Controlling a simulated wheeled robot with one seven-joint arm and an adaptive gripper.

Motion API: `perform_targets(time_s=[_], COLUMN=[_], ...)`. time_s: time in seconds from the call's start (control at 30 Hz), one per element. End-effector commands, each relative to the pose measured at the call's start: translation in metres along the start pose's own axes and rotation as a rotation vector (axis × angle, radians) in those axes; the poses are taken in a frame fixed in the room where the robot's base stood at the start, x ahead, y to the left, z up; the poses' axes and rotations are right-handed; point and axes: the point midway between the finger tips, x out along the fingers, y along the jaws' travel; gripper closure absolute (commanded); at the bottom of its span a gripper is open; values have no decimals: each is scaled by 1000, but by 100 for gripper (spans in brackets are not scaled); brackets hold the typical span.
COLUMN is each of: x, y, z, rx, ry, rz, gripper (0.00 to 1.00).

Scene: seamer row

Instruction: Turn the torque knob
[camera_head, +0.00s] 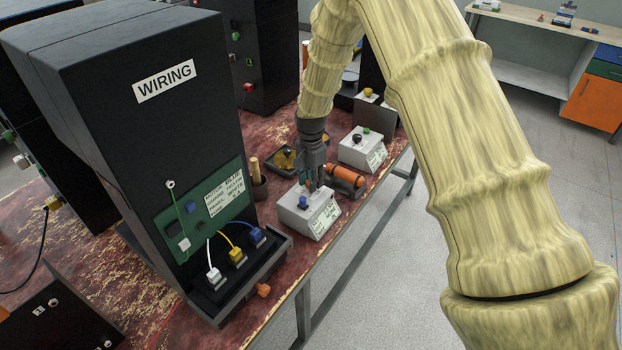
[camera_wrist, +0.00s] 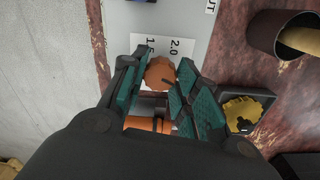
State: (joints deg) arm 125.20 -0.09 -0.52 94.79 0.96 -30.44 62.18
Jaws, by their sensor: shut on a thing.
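The torque knob (camera_wrist: 160,73) is a ribbed orange-brown disc on a pale box, with a white scale marked "2.0" and "1" beside it in the wrist view. My gripper (camera_wrist: 161,62) has its teal-padded fingers on both sides of the knob and is shut on it. In the head view my gripper (camera_head: 313,186) points down onto the light grey box (camera_head: 322,206), and its fingers hide the knob. A blue part (camera_head: 303,202) sits on the box top near the fingers. The box's front label is too small to read.
An orange cylinder (camera_head: 346,176) lies close behind the box. A yellow part in a black tray (camera_wrist: 243,113) and a dark cup (camera_wrist: 276,38) stand beside it. The tall black WIRING cabinet (camera_head: 140,150) is to the left. The table edge is on the right.

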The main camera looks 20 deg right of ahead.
Motion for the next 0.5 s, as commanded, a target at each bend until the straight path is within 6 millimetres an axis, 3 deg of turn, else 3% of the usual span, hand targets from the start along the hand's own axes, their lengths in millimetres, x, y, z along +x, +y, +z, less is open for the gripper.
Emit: perform_targets(time_s=[0.5], x=[-2], y=[-1], z=[-1], rx=[-488], ry=[2], rz=[-4], gripper=[93])
